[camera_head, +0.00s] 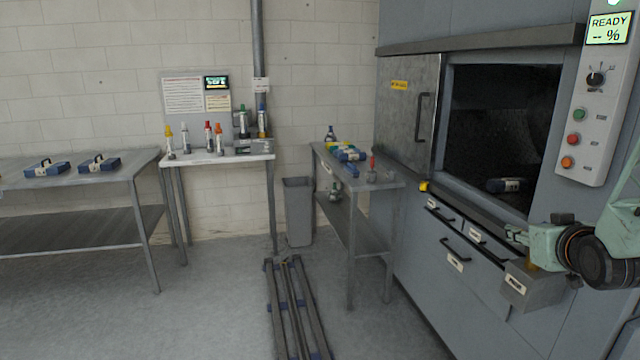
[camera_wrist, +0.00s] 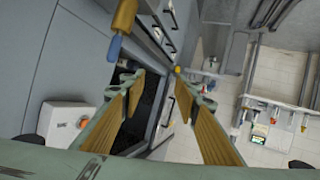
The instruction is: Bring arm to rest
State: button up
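My gripper (camera_head: 515,235) is at the right of the head view, in front of the washer's drawer fronts and below its chamber opening. In the wrist view its two fingers with tan pads (camera_wrist: 161,75) stand apart with nothing between them, so it is open and empty. The washer (camera_head: 420,245) has its grey door panel (camera_head: 408,120) to the left of the dark chamber opening (camera_head: 500,120). A blue and white item (camera_head: 508,185) lies low inside the chamber. The control panel (camera_head: 592,110) reads READY and "-- %".
A small metal table (camera_head: 385,184) with bottles and tools stands left of the washer. A bin (camera_head: 298,212), a bottle table (camera_head: 215,158) and a long table with blue cases (camera_head: 98,164) lie farther left. A rail (camera_head: 290,310) runs along the floor. A blue-tipped tan object (camera_wrist: 118,32) is near in the wrist view.

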jog(key=s+a+r+g, duration=0.3)
jog(key=s+a, duration=0.5)
jog(key=a, duration=0.1)
jog(key=s+a+r+g, duration=0.2)
jog(key=s+a+r, duration=0.2)
jog(key=s+a, duration=0.45)
jog(key=s+a+g+y, duration=0.1)
jog(key=s+a, duration=0.4)
jog(key=s, duration=0.3)
jog(key=s+a+g+y, duration=0.1)
jog(key=s+a+g, duration=0.1)
jog(key=s+a, duration=0.4)
jog(key=s+a+n+g+y, duration=0.1)
jog(key=s+a, duration=0.4)
jog(key=s, duration=0.7)
jog(key=shift+s+a+r+y, duration=0.25)
jog(key=shift+a+r+y, duration=0.1)
jog(key=shift+r, duration=0.1)
